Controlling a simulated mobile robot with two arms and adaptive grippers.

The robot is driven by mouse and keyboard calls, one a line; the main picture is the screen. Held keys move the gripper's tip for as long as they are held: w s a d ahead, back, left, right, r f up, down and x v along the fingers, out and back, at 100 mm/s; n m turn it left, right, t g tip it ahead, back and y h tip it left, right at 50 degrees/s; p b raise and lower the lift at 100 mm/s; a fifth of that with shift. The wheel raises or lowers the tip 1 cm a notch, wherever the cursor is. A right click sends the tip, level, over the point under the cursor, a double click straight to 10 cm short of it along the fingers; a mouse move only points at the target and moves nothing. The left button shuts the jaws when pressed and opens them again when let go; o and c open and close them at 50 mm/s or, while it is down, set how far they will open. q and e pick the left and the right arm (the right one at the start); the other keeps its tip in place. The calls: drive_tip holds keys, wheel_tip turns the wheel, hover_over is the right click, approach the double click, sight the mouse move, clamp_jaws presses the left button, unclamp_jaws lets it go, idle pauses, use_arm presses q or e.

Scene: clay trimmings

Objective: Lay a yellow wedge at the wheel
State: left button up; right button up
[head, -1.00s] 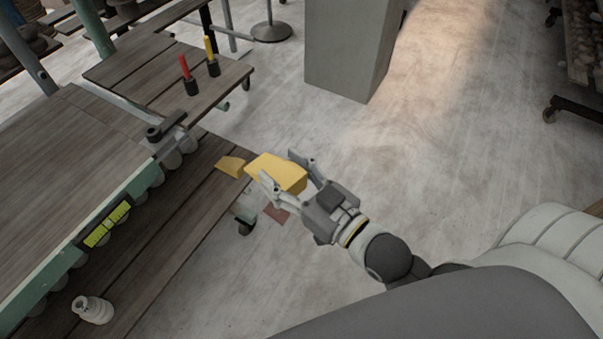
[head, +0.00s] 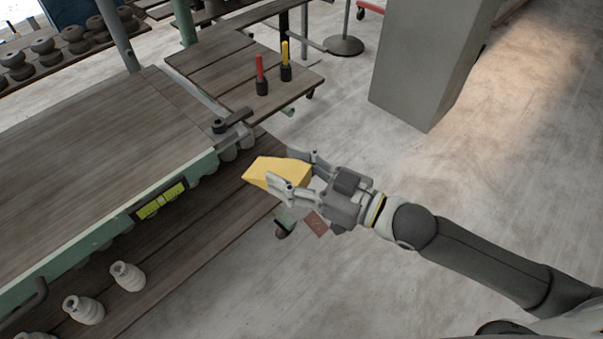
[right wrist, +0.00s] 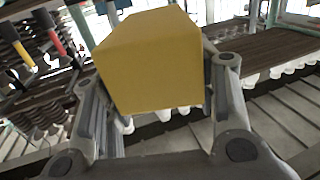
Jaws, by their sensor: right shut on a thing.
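A yellow wedge (head: 265,170) is held between the two fingers of my right gripper (head: 292,172), out past the end of the low plank shelf in the head view. The wedge fills the middle of the right wrist view (right wrist: 150,62), with a finger on each side. A dark caster wheel (head: 282,231) shows on the floor under the shelf end, below and apart from the held wedge. My left gripper is out of view.
A wooden work table (head: 110,150) with a green edge is at left, and pale jars (head: 127,276) stand on the lower plank shelf (head: 185,265). A reddish-brown plate (head: 316,223) lies near the wheel. A grey pillar (head: 425,60) stands behind. Floor at right is clear.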

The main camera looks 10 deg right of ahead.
sight(270, 164)
drive_tip(key=shift+w+a+r+n+g+y, duration=0.25)
drive_tip(key=shift+a+n+g+y, duration=0.1)
drive_tip(key=shift+a+n+g, duration=0.15)
drive_tip(key=shift+w+a+r+n+g+y, duration=0.15)
drive_tip(key=shift+w+a+n+g+y, duration=0.15)
drive_tip(key=shift+a+g, duration=0.3)
drive_tip(key=shift+w+a+r+n+g+y, duration=0.2)
drive_tip(key=shift+a+n+g+y, duration=0.15)
drive_tip(key=shift+a+n+g, duration=0.2)
